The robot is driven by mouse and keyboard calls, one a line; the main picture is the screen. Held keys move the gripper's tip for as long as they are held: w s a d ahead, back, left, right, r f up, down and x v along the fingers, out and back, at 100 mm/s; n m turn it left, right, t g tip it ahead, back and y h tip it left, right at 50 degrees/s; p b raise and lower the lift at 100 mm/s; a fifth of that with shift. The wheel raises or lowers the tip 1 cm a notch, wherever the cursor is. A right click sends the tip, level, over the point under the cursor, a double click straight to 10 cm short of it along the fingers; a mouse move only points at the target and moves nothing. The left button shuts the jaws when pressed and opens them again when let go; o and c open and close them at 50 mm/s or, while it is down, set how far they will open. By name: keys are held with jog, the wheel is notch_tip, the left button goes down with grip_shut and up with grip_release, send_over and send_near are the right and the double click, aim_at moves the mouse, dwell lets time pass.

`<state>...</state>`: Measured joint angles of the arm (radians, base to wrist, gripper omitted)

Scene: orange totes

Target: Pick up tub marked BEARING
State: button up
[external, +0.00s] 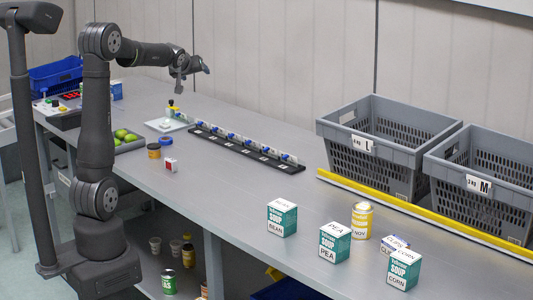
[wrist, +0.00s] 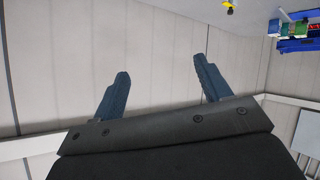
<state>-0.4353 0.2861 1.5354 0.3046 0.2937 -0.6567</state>
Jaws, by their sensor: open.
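No label reading BEARING is legible in either view. My gripper (external: 205,67) is raised high above the back of the bench, well away from the tub. In the wrist view my gripper (wrist: 162,66) has its two blue fingers spread with nothing between them, facing the wall.
A black rail (external: 245,149) with several blue-topped pieces runs along the bench. Grey crates marked L (external: 340,128) and M (external: 440,160) stand right behind a yellow strip (external: 420,212). Soup boxes (external: 282,218) and a yellow can (external: 362,221) stand in front. A green-fruit tray (external: 130,146) sits left.

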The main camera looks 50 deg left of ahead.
jog(key=s+a+f+n+g+h, duration=0.1)
jog(key=s+a+f+n+g, duration=0.1)
jog(key=a+f+n+g, duration=0.55)
jog(key=n+g+h, duration=0.2)
jog(key=g+h, duration=0.1)
jog(key=h, duration=0.2)
send_over(154, 145)
notch_tip(154, 145, down, 5)
jog(key=f, duration=1.2)
jog(key=shift+w+a, duration=0.1)
jog(key=shift+a, duration=0.15)
jog(key=shift+d+f, duration=0.2)
jog(key=shift+f, duration=2.4)
jog(key=c, duration=1)
